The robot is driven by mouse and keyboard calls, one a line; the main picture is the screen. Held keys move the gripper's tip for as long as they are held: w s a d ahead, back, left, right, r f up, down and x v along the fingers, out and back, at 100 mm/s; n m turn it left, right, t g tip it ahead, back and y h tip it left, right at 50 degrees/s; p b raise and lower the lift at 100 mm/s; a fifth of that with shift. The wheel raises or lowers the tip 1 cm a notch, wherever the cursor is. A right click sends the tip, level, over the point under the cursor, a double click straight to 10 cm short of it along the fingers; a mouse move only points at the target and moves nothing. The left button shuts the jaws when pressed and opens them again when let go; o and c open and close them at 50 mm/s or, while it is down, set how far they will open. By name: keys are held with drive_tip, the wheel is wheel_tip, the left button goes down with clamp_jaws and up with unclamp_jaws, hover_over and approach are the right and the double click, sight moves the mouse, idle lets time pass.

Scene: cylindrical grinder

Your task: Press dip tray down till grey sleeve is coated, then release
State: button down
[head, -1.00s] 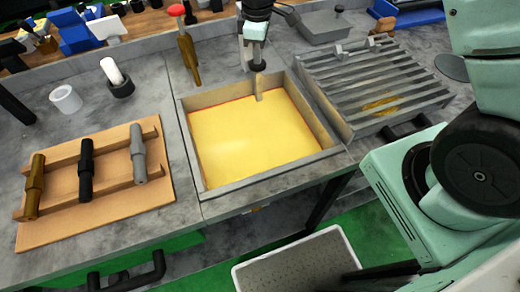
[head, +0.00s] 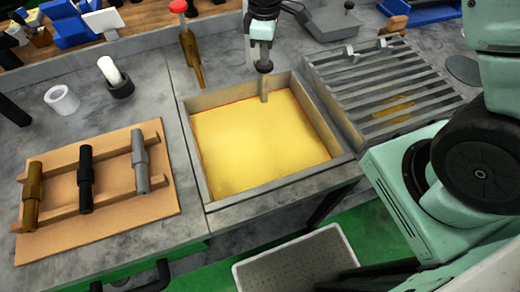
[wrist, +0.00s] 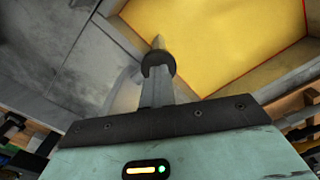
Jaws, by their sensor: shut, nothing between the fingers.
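The dip tray (head: 203,165) is a square grey-walled basin filled with yellow, in the middle of the bench. The grey sleeve (head: 140,165) lies on the wooden rack at left, at the right of a black sleeve and a brass-coloured one; no yellow shows on it. My gripper (head: 264,99) is shut and empty, pointing down at the tray's back wall, its tip overlapping the yellow's far edge. In the wrist view the shut fingers (wrist: 158,45) reach toward the tray wall beside the yellow. I cannot tell whether the tip touches the tray.
A slatted grey rack (head: 385,85) adjoins the tray on the right. A red-topped brass tool (head: 190,45) lies behind left. A pale bin (head: 295,265) is below the bench front.

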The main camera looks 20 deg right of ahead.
drive_tip(key=shift+w+a+r+p, duration=0.15)
drive_tip(key=shift+w+r+p, duration=0.1)
drive_tip(key=shift+r+p, duration=0.4)
drive_tip(key=shift+d+r+p, duration=0.2)
drive_tip(key=shift+r+p, duration=1.05)
drive_tip(key=shift+r, duration=0.45)
wheel_tip(320, 180, up, 12)
drive_tip(key=p, duration=1)
drive_tip(key=shift+s+r, duration=0.2)
drive_tip(key=shift+r, duration=0.05)
drive_tip(key=s+a+f+m+b, duration=0.2)
drive_tip(key=s+b, duration=0.3)
drive_tip(key=s, duration=0.8)
drive_tip(key=s+a+f+m+b, duration=0.2)
drive_tip(key=s+a+b, duration=0.2)
drive_tip(key=s, duration=0.9)
drive_tip(key=b, duration=0.2)
drive_tip(key=shift+a+y+b, duration=0.2)
drive_tip(key=shift+y+b, duration=0.1)
